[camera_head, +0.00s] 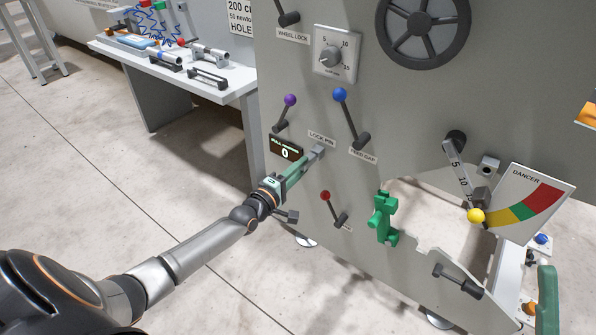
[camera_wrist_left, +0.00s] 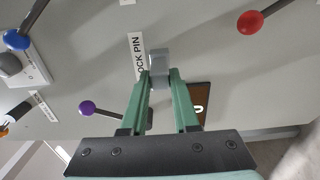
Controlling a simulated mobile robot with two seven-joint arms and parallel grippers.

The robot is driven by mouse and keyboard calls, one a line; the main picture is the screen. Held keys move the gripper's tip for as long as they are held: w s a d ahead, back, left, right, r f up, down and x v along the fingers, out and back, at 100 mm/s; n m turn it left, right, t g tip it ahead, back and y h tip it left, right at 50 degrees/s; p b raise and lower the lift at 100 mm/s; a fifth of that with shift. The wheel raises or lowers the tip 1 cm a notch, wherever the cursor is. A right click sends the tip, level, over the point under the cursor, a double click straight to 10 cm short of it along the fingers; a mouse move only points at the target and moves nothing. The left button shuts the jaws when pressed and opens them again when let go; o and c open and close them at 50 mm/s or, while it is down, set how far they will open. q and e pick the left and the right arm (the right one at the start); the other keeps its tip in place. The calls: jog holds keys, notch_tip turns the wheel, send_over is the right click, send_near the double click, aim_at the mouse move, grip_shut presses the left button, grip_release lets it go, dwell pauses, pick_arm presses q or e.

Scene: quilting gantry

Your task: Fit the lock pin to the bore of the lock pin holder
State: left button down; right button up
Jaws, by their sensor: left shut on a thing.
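My left gripper (camera_head: 308,160) reaches in from the left to the grey panel, at the label reading LOCK PIN. Its green fingers are shut on a small grey block, which I take to be the lock pin (camera_head: 318,152). In the left wrist view the lock pin (camera_wrist_left: 159,62) shows between and beyond the fingertips (camera_wrist_left: 161,82), right beside the label. I cannot make out the lock pin holder apart from this block. The bore is hidden, and I cannot tell whether the pin is in it. My right gripper is not in view.
Levers with a purple knob (camera_head: 290,100), a blue knob (camera_head: 340,94) and a red knob (camera_head: 325,195) stick out around the gripper. A display (camera_head: 285,148) reading 0 sits close by. A green fitting (camera_head: 384,218) is lower right. A white workbench (camera_head: 190,75) stands behind left.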

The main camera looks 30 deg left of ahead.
pick_arm(q)
jog(key=shift+w, duration=0.15)
jog(key=c, duration=0.6)
grip_release()
jog(key=s+p, duration=0.1)
jog(key=s, duration=0.3)
jog(key=s+p, duration=0.2)
jog(key=s, duration=0.2)
jog(key=s+a+p, duration=0.1)
jog(key=s+p, duration=0.1)
jog(key=s, duration=0.2)
jog(key=shift+s, duration=0.3)
